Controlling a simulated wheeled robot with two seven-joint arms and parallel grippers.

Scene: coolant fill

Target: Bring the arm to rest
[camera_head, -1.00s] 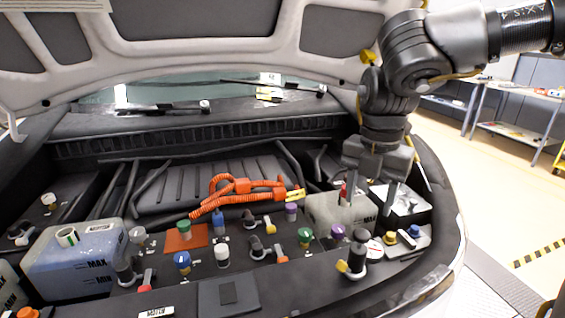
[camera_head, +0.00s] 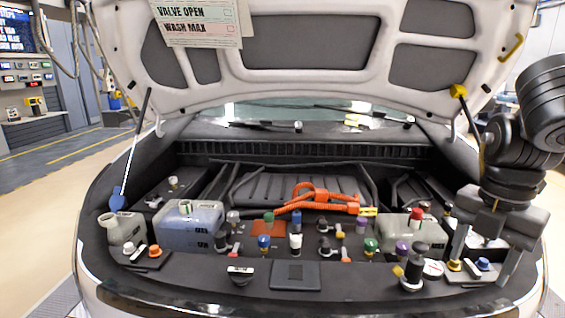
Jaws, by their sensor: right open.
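My right arm (camera_head: 505,150) comes in from the right edge. One finger is just right of the pale tank with a red cap (camera_head: 405,232); the other is farther right, by a blue cap (camera_head: 483,264). A yellow cap (camera_head: 454,264) shows between the fingers. I cannot tell whether the fingertips touch anything. My left gripper is out of view.
The raised hood (camera_head: 310,45) hangs over the bay. A bluish tank (camera_head: 190,228) stands at the left, an orange cable (camera_head: 318,200) lies mid-bay, and several coloured caps line the front. Open floor (camera_head: 40,190) shows at the left.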

